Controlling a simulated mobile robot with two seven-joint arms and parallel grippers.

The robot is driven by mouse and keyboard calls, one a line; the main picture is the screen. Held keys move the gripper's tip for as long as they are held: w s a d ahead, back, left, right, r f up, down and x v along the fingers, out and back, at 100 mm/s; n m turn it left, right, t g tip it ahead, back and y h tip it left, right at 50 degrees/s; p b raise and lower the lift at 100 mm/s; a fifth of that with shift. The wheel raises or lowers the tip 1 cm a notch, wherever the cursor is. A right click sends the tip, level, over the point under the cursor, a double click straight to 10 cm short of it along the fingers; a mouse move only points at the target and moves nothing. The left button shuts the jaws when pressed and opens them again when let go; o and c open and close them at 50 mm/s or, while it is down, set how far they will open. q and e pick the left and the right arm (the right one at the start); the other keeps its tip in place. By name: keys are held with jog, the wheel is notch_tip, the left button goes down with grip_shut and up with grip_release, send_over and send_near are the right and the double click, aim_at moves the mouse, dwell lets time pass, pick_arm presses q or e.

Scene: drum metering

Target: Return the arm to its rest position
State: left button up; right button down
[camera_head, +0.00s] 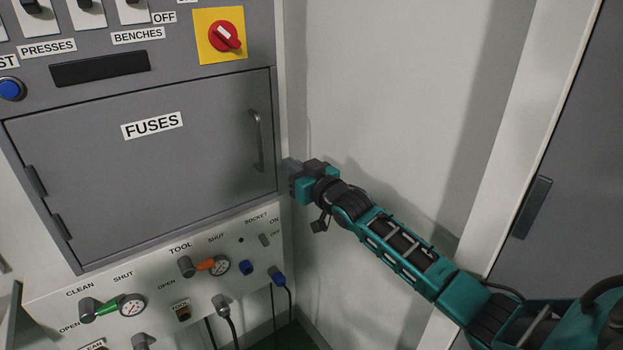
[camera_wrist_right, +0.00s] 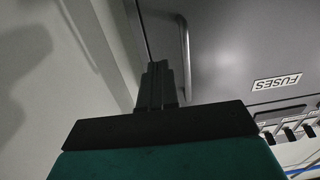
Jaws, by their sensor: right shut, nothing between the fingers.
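My right arm comes in from the lower right in the head view. Its gripper (camera_head: 289,165) is at the right edge of the grey fuse cabinet, beside the closed FUSES door (camera_head: 150,190) and a little right of its handle (camera_head: 256,140). In the right wrist view the gripper's fingers (camera_wrist_right: 155,85) are together with nothing between them. The door handle (camera_wrist_right: 184,65) shows just beyond them there, and I cannot tell the exact gap. My left gripper is not in view.
A red rotary switch (camera_head: 225,36) on a yellow plate is above the door. Below is a panel (camera_head: 205,240) with valves, gauges, sockets and cables. A pale wall (camera_head: 390,90) stands behind my arm, and a grey door (camera_head: 580,150) with a dark handle is at the right.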

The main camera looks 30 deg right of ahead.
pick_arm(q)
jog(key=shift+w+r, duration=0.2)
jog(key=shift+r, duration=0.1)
pick_arm(e)
jog(key=s, duration=0.6)
jog(key=shift+s+d, duration=0.15)
jog(key=shift+d, duration=0.1)
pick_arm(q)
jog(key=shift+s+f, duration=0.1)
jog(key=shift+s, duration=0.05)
pick_arm(e)
jog(key=s+a+f+g, duration=0.2)
jog(key=s+a+f, duration=0.2)
jog(key=s+f, duration=0.4)
jog(key=s+a+f+g, duration=0.2)
jog(key=s+a+f, duration=0.3)
jog(key=s+f, duration=0.2)
jog(key=s+a+f+n+g, duration=0.1)
jog(key=s+a+f+g, duration=0.2)
jog(key=s+f, duration=0.5)
jog(key=s+a, duration=0.1)
jog(key=s, duration=0.2)
jog(key=shift+a+f, duration=0.35)
jog(key=shift+s, duration=0.1)
jog(key=shift+d, duration=0.1)
